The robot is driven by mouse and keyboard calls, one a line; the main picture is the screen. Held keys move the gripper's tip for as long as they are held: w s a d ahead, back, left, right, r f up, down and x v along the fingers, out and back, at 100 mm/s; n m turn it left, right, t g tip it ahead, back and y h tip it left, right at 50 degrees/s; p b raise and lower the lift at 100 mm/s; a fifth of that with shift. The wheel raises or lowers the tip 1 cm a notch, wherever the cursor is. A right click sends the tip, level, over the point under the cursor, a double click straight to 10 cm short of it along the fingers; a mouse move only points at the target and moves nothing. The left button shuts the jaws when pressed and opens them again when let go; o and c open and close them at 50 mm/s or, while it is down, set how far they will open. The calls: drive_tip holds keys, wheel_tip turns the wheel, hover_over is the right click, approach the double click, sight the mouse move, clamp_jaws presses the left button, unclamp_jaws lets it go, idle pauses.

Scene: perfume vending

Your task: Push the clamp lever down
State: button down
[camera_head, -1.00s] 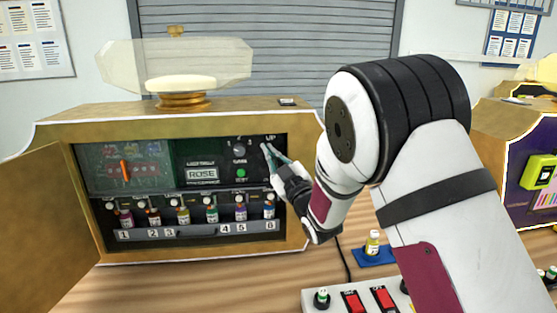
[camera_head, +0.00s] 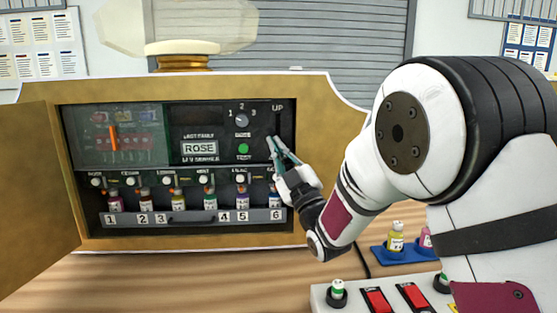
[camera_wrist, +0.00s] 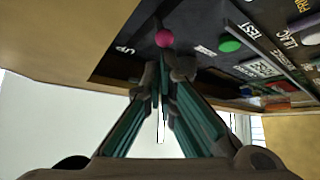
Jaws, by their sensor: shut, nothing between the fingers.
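The clamp lever's round pink knob (camera_wrist: 164,39) shows in the wrist view, beside the white UP label, just beyond my fingertips. In the head view the UP label (camera_head: 278,107) marks a dark slot (camera_head: 278,124) at the panel's right side, but I cannot make out the knob there. My gripper (camera_head: 276,146) is shut and empty, its tips in front of the panel below the UP label. The wrist view also shows my gripper (camera_wrist: 164,72) close to the knob. I cannot tell whether the fingers touch it, or how far down the lever is.
The panel also has a dial (camera_head: 242,120), a green button (camera_head: 243,148) and a ROSE display (camera_head: 200,148). Several small bottles stand in a numbered rack (camera_head: 190,217) below. An open door (camera_head: 35,180) is on the left. A switch box (camera_head: 350,293) sits in front.

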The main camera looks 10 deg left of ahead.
drive_tip(key=shift+w+a+f+b, duration=0.1)
drive_tip(key=shift+w+f+b, duration=0.15)
drive_tip(key=shift+f+b, duration=1.15)
drive_tip(key=shift+w+f+b, duration=0.25)
drive_tip(key=shift+f+b, duration=0.15)
drive_tip(key=shift+b, duration=2)
drive_tip(key=shift+w+f, duration=0.15)
drive_tip(key=shift+r, duration=0.4)
wheel_tip(320, 180, up, 9)
drive_tip(key=d+m+h+p, duration=0.1)
drive_tip(key=p, duration=0.3)
drive_tip(key=shift+s+d, duration=0.35)
drive_tip(key=shift+d, duration=0.05)
